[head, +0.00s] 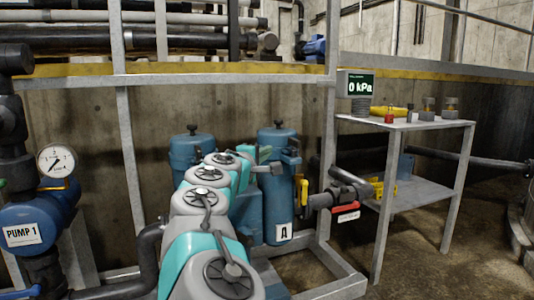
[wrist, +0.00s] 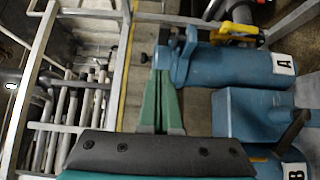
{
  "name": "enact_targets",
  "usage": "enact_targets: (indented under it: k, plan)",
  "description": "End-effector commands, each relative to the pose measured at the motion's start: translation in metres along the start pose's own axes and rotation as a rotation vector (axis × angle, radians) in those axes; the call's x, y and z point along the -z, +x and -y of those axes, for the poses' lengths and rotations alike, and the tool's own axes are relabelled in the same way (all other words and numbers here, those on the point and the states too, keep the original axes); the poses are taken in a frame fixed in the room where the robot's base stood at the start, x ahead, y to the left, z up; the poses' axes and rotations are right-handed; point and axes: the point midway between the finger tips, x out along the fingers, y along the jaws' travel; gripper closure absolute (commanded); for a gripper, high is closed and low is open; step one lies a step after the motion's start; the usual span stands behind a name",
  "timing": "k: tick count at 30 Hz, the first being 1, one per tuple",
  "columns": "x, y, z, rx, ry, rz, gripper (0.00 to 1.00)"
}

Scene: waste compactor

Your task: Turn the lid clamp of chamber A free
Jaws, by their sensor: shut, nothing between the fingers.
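Chamber A is the blue upright cylinder (head: 278,205) with a white "A" label in the head view. It also shows lying sideways in the wrist view (wrist: 235,66). Its lid (head: 279,134) has a dark knob on top. A dark clamp part (head: 293,150) sits at the lid's right edge; in the wrist view a blue and dark part (wrist: 189,46) stands at the lid end. My gripper (head: 272,167) is in front of the chamber's upper part. In the wrist view its green fingers (wrist: 160,74) are shut and empty, beside the lid end. Contact with the clamp cannot be told.
A second blue cylinder (head: 190,158) stands left of chamber A. A yellow valve handle (head: 303,190) and pipe are right of A. A metal shelf (head: 430,125) stands further right. A display (head: 358,85) reads 0 kPa. Grey frame posts (head: 131,165) surround the area.

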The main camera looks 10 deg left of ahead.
Motion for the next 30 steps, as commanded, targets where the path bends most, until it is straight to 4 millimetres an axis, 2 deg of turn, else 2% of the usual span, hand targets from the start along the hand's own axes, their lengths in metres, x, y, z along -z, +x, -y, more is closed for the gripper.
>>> enact_targets:
  k: [3, 10, 20, 24, 30]
  plan:
    - [0.0, 0.02, 0.003, 0.005, 0.001, 0.0, 1.0]
    - [-0.001, 0.049, 0.003, 0.006, 0.003, 0.001, 1.0]
    - [-0.001, 0.077, 0.001, 0.003, 0.004, -0.001, 1.0]
    - [-0.016, 0.09, 0.002, 0.003, 0.003, 0.006, 1.0]
    - [-0.027, 0.102, 0.001, 0.002, 0.003, 0.001, 1.0]
